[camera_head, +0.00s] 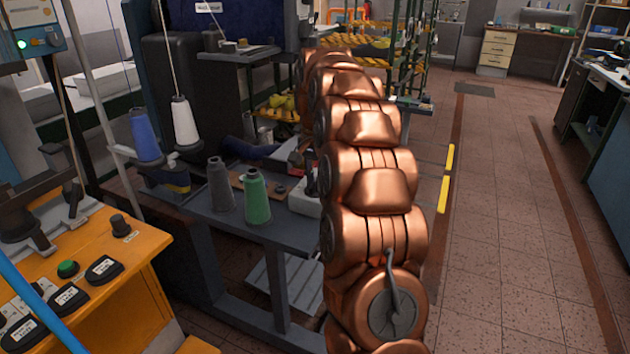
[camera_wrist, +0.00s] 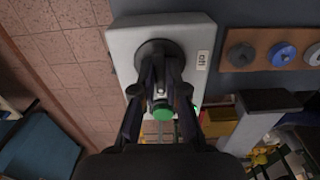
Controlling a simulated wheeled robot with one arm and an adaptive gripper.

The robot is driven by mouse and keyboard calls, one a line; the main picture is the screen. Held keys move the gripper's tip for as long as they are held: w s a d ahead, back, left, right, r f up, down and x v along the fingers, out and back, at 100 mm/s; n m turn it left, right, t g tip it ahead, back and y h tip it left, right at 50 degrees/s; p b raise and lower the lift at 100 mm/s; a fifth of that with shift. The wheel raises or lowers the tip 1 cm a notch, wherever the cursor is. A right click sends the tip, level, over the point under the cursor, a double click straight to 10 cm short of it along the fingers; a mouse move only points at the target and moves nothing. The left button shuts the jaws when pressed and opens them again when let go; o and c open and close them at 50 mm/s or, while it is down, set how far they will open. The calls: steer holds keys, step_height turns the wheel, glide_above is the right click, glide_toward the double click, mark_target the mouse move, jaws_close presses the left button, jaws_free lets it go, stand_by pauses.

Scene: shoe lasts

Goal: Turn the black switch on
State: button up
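The black switch (camera_wrist: 157,62) is a round dark piece on a pale box in the wrist view. A label reading "off" (camera_wrist: 202,60) is on the box to its right. My gripper (camera_wrist: 163,68) is over the switch, its dark fingers narrowing toward it from either side. The fingers hide part of the switch, and I cannot tell whether they touch it. A small green round part (camera_wrist: 162,110) shows between the fingers. In the head view the pale box (camera_head: 305,203) is partly hidden behind my copper arm, and my gripper is not clearly visible.
The dark table (camera_head: 285,231) carries a grey spool (camera_head: 220,184) and a green spool (camera_head: 256,197) left of the box. A brown board with round discs (camera_wrist: 283,54) lies beside it. An orange control panel (camera_head: 120,250) stands front left. Open floor (camera_head: 510,200) lies right.

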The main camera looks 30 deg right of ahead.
mark_target(314, 184)
steer(key=o, duration=0.4)
steer(key=shift+o, duration=0.2)
steer(key=shift+r, duration=0.1)
step_height(314, 184, up, 7)
steer(key=shift+f, duration=0.2)
steer(key=shift+r, duration=0.3)
stand_by(0.4)
steer(key=shift+a, duration=0.1)
